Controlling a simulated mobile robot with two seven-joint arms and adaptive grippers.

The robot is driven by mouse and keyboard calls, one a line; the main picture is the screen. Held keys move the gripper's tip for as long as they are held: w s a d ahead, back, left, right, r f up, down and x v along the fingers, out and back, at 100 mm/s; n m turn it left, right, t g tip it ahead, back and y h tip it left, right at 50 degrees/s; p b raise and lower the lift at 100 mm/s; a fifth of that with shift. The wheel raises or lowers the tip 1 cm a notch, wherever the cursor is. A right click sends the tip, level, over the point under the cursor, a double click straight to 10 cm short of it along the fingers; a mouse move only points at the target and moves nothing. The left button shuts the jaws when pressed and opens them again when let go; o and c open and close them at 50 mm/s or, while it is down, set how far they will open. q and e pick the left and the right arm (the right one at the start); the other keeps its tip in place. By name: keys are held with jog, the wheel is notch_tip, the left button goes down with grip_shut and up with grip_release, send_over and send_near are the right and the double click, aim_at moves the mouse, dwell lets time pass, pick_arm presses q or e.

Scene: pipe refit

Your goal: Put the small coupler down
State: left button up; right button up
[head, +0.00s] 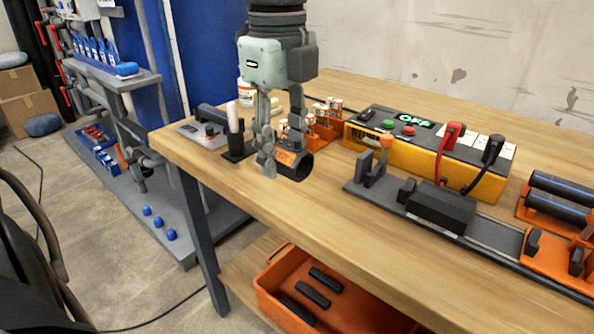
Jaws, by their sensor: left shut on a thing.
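My right gripper is not in view.
An orange rack of small bottles (325,125) stands just behind the coupler. A black holder (237,145) is to its left. A yellow control box (420,150) reading OFF and a grey clamp rail (440,213) are to the right. The bench front before the coupler is clear.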

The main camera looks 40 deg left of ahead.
aim_at(296, 192)
pick_arm(q)
jog(key=w+f, duration=0.2)
jog(key=w, duration=0.1)
jog(key=shift+w, duration=0.15)
notch_tip(296, 192, down, 3)
jog(key=shift+f, duration=0.4)
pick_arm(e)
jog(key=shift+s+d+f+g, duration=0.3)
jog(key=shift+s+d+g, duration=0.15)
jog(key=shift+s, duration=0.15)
pick_arm(q)
jog(key=shift+f, duration=0.1)
